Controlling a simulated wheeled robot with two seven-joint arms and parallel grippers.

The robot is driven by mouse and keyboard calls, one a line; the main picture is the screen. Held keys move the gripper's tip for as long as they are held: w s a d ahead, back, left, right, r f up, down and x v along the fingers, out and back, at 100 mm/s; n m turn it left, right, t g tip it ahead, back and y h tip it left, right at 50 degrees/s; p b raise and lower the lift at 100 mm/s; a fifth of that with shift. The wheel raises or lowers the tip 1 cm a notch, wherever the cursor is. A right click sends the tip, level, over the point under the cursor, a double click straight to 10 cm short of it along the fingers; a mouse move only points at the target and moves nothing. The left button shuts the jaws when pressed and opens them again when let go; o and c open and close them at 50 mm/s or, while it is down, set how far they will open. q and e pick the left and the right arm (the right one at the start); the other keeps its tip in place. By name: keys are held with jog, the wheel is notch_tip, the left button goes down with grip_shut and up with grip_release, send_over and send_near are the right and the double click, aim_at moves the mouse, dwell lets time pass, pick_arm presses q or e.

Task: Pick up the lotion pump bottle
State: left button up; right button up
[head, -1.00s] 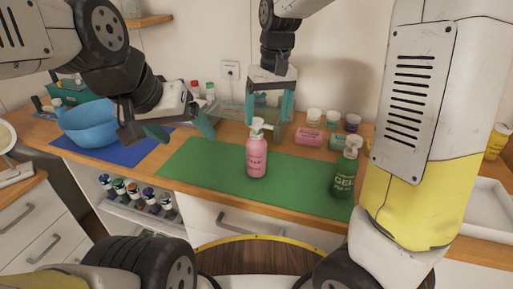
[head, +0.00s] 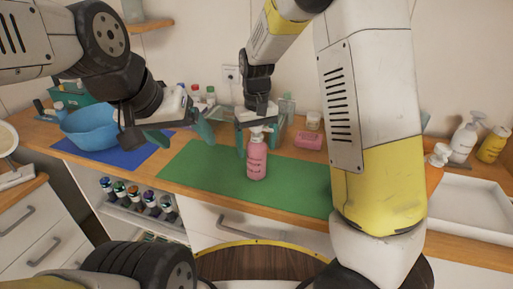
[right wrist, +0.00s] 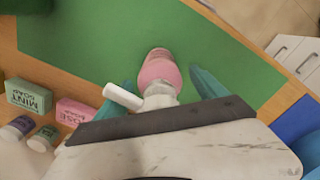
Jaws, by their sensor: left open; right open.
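The pink lotion pump bottle (head: 257,160) with a white pump head stands upright on the green mat (head: 205,172). My right gripper (head: 259,140) is open at the top of the bottle, with a teal finger on either side of the pump. In the right wrist view the pink bottle (right wrist: 160,68) and its white pump show between the two spread fingers (right wrist: 160,88); contact cannot be made out. My left gripper (head: 178,136) is open and empty, left of the bottle, above the edge between the blue and green mats.
A blue bowl (head: 90,127) stands on the blue mat at the left. Pink soap (head: 308,140) and small jars sit behind the green mat. A white tray (head: 470,208) and spray bottle (head: 464,138) are at the right. My right arm hides part of the counter.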

jog(key=c, duration=1.7)
jog(key=shift+c, duration=0.2)
jog(key=shift+r, duration=0.15)
